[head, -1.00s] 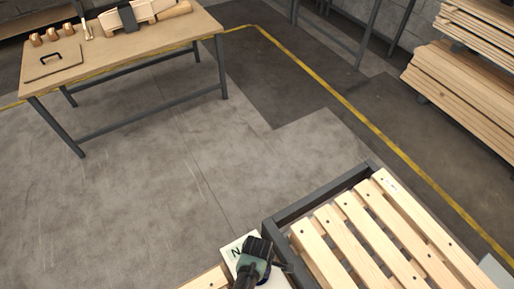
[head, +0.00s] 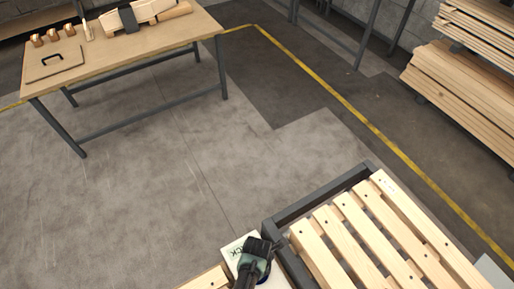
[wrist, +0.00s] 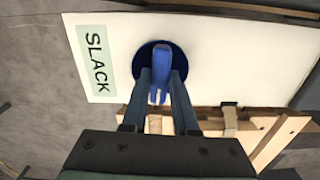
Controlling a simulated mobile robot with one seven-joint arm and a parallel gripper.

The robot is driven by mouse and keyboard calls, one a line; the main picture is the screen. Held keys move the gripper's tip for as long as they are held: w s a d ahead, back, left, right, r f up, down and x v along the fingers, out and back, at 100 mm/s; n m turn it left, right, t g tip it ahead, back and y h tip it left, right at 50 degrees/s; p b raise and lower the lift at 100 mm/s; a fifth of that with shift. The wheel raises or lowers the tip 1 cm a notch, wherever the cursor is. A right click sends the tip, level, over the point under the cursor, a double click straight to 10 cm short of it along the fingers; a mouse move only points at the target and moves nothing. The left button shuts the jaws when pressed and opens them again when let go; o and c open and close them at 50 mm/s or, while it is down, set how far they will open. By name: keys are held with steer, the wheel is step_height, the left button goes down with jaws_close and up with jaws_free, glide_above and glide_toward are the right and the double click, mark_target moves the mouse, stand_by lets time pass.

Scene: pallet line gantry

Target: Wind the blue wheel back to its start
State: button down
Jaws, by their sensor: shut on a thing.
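The blue wheel (wrist: 160,58) shows in the wrist view as a dark blue round disc with a brighter blue bar across it, on a pale panel (wrist: 230,60). My gripper (wrist: 163,82) is shut on the bar, with one finger on each side. A pale green label (wrist: 98,60) on the panel beside the wheel reads "SLACK". In the head view my gripper (head: 256,250) is at the bottom centre over the panel (head: 232,244) and hides the wheel. Only the last letters, "CK", show there.
A slatted wooden pallet (head: 345,240) in a dark frame (head: 318,195) stands right beside my gripper. A workbench (head: 130,62) with wooden pieces is at the back left. Stacked boards (head: 460,90) are at the right. The grey floor between is clear.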

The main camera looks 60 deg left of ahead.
steer(key=shift+n, duration=0.5)
steer(key=c, duration=0.7)
jaws_free()
step_height(320, 180, up, 13)
steer(key=shift+p, duration=1.15)
